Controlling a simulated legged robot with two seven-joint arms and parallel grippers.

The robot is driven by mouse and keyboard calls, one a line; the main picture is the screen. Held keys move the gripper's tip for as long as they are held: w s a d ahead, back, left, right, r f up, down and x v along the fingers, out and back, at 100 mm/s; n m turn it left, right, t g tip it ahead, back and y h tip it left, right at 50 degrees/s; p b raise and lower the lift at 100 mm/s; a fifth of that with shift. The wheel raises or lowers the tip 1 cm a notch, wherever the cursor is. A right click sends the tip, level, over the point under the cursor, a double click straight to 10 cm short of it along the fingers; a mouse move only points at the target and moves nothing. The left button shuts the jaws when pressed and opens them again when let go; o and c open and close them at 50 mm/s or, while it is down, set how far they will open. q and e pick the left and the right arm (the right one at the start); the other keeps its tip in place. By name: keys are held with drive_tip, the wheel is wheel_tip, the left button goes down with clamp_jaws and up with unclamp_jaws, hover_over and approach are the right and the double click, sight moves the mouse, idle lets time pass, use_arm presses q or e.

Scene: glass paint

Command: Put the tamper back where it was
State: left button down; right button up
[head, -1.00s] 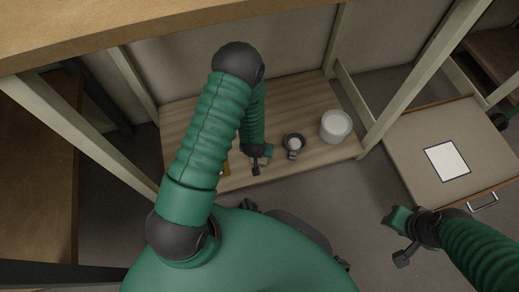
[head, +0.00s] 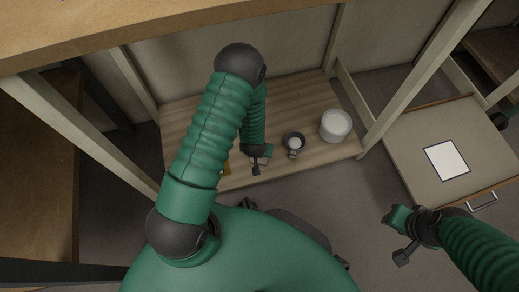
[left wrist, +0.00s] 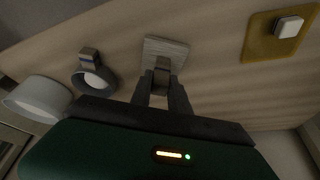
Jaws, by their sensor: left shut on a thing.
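The tamper (left wrist: 162,66) appears as a small grey-brown block between the fingertips of my left gripper (left wrist: 161,84). The gripper is shut on it. In the left wrist view it sits in front of a pale square tile (left wrist: 178,48) lying on the wooden shelf. I cannot tell whether it touches the tile. In the head view my left gripper (head: 257,165) is low over the shelf's front part, and the tamper is too small to make out. My right gripper (head: 398,240) hangs away from the shelf, near the drawer; its finger gap is not clear.
A dark round cup with pale contents (head: 294,142) and a white pot (head: 335,125) stand right of my left gripper. A yellow mat (left wrist: 262,46) carries a small white block (left wrist: 289,27). Posts flank the shelf (head: 318,102). An open drawer holds a white sheet (head: 447,160).

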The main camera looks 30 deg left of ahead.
use_arm(q)
drive_tip(key=shift+f, duration=0.25)
drive_tip(key=c, duration=1.2)
unclamp_jaws()
drive_tip(key=shift+o, duration=0.2)
drive_tip(key=shift+r, duration=0.1)
drive_tip(key=p+v, duration=0.5)
drive_tip(key=v, duration=0.2)
